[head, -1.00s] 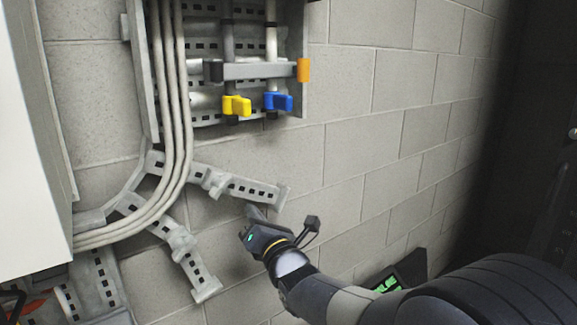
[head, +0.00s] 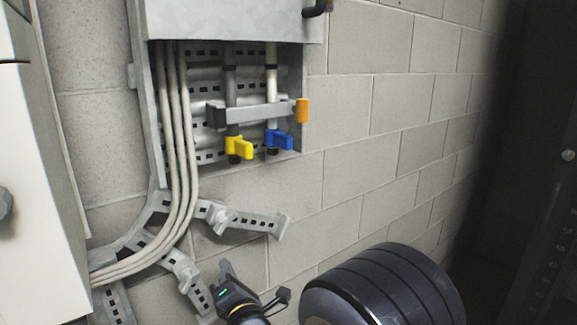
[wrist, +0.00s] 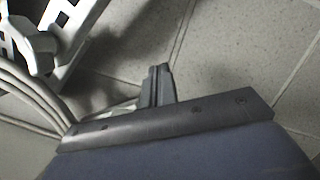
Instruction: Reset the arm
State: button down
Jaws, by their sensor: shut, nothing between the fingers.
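My gripper (head: 226,275) is at the bottom middle of the head view, below the valve box and in front of the block wall. In the wrist view its fingers (wrist: 158,84) are together with nothing between them. The fingers point toward the wall and touch nothing that I can see. My dark arm segment fills the lower right of the head view.
A grey wall box (head: 150,100) holds a yellow valve handle (head: 239,147), a blue valve handle (head: 279,140) and an orange-ended bar (head: 302,111). Pale cables (head: 180,200) curve down left past slotted brackets (head: 245,218). A white cabinet (head: 30,180) stands left. Bare wall (head: 400,130) lies right.

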jog(key=shift+a+f+b+v, duration=0.1)
jog(key=shift+a+b+v, duration=0.05)
jog(key=shift+v, duration=0.85)
jog(key=shift+a+f+b+v, duration=0.1)
jog(key=shift+a+b+v, duration=0.1)
jog(key=shift+v, duration=0.85)
jog(key=shift+s, duration=0.1)
